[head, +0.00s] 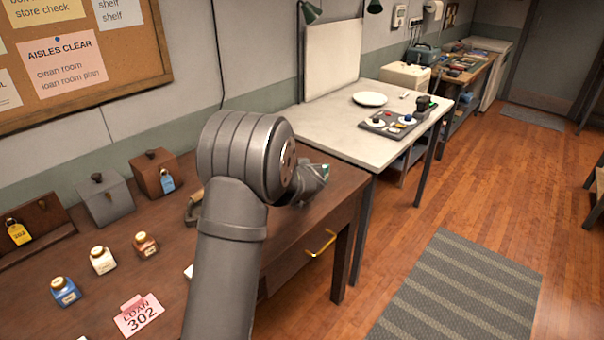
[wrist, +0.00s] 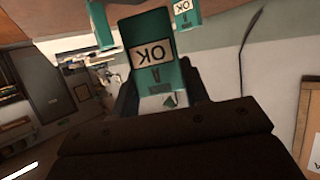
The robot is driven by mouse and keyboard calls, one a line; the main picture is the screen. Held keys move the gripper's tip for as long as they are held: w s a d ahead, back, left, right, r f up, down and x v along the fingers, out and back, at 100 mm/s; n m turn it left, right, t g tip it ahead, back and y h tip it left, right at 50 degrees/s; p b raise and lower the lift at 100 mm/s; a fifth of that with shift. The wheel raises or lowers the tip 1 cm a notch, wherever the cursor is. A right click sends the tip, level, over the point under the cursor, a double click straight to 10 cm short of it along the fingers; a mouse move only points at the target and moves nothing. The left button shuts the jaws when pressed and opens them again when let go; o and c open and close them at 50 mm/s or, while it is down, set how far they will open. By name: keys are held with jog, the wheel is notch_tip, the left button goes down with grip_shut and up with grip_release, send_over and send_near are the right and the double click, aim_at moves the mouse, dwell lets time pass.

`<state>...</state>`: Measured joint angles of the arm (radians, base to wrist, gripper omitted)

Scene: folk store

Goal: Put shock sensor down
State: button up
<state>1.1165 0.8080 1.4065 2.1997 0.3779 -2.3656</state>
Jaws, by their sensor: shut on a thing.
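The shock sensor (wrist: 160,28) appears to be the teal block with a pale label reading OK, upside down in the wrist view. My gripper (wrist: 160,80) is shut on it, with a dark finger on either side. In the head view my gripper (head: 312,185) is mostly hidden behind my arm, near the right end of the dark wooden desk (head: 345,180).
Two smaller teal pieces, one (wrist: 187,14) labelled OK, show near the sensor. Boxes, including a grey one (head: 105,205), several small jars (head: 103,260) and a pink LOAN 302 card (head: 139,315) occupy the desk. A white table (head: 335,120) beyond holds a plate (head: 370,99) and a grey tray (head: 372,127).

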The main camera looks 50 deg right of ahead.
jog(key=shift+f, duration=0.85)
jog(key=shift+f, duration=0.15)
jog(key=o, duration=1)
jog(key=shift+r, duration=0.2)
jog(key=v, duration=1.2)
jog(key=shift+f, duration=0.15)
